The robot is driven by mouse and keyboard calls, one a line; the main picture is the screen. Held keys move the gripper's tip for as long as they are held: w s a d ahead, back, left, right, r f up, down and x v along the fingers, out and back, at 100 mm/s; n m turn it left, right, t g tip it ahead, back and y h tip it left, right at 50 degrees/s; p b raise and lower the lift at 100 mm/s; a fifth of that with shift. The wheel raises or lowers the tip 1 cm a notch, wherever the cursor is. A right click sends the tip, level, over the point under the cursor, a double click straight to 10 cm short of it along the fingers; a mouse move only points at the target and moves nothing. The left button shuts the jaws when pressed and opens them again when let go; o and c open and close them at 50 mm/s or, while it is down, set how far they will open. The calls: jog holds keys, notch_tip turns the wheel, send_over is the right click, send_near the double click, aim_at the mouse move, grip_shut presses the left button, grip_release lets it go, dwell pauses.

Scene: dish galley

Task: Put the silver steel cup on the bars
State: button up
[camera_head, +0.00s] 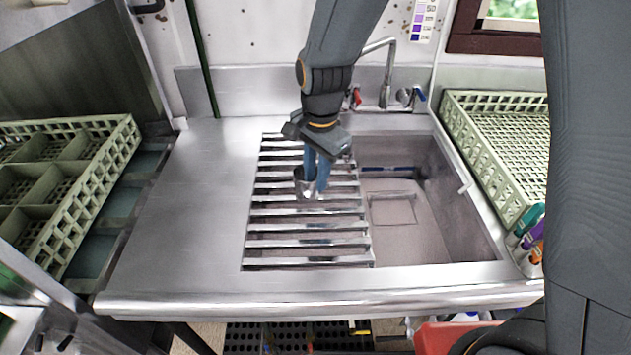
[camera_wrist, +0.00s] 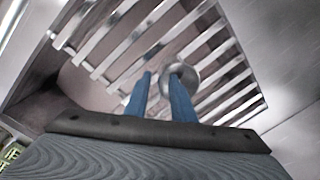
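The silver steel cup (camera_head: 299,186) is at the middle of the steel bars (camera_head: 306,229) and appears upright on them; I cannot clearly see its base contact. In the wrist view the cup (camera_wrist: 189,76) shows as a round rim over the bars (camera_wrist: 100,33). My gripper (camera_head: 316,190) points down from above. Its blue fingers (camera_wrist: 160,75) stand apart with a clear gap. One finger reaches down into the cup's mouth and the other is outside, beside the cup. The cup's wall is not pinched between them, as far as I can see.
A sink basin (camera_head: 408,222) lies right of the bars, with a tap (camera_head: 385,90) behind. Bare steel counter (camera_head: 190,215) is free at the left. Green racks stand at the left (camera_head: 120,135) and right (camera_head: 475,150). Coloured bottles (camera_head: 530,220) stand at the right front.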

notch_tip(320, 180, up, 10)
jog(key=b, duration=0.2)
jog(key=s+d+f+n, duration=0.3)
jog(key=s+d+n, duration=0.1)
jog(key=d, duration=0.6)
jog(key=s+d+f+n, duration=0.4)
jog(key=s+d+n, duration=0.1)
jog(key=d, duration=0.5)
jog(key=shift+s+d+f+t+h, duration=0.15)
jog(key=shift+s+d+t+h, duration=0.15)
jog(key=shift+d+t, duration=0.1)
